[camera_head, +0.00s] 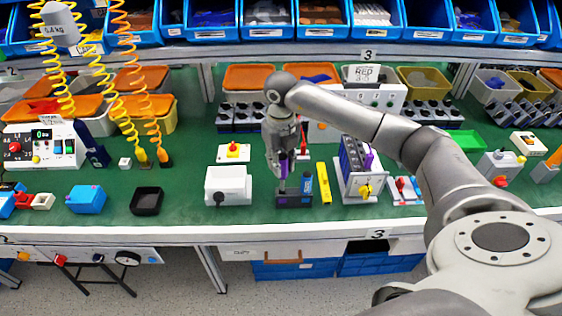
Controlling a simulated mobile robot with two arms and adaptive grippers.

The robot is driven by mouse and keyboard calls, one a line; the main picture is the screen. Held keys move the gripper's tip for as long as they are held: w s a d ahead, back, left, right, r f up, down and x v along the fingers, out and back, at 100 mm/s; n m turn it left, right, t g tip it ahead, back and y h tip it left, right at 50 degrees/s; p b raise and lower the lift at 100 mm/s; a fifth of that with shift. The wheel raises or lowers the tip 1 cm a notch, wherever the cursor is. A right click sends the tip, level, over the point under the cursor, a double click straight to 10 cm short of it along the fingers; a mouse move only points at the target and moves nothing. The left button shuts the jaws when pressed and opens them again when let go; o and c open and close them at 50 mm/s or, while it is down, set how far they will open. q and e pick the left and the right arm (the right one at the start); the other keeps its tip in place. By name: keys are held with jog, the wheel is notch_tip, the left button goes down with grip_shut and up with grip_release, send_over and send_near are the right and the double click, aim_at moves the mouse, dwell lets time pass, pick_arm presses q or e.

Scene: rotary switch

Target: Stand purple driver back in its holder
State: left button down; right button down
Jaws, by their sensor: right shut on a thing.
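My right gripper (281,163) points down over the green bench and is shut on the purple driver (283,169). The driver is held about upright, with its lower end close to the left part of a small dark holder (294,200). I cannot tell whether its tip is inside the holder or just above or behind it. Something bluish-purple (307,184) stands upright at the right side of the holder. The fingers partly cover the driver. My left gripper is not in view.
A white box (228,186) stands left of the holder. A yellow level-like bar (323,183) lies to its right, then a white unit with a yellow knob (364,190). A black tray (146,201) sits farther left. Some green bench is bare near the front edge.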

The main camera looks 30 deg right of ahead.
aim_at(281, 180)
jog(key=shift+f, duration=0.15)
jog(key=shift+f+b, duration=2.6)
jog(key=shift+f, duration=0.75)
jog(key=c, duration=1.2)
grip_release()
jog(key=shift+o, duration=0.3)
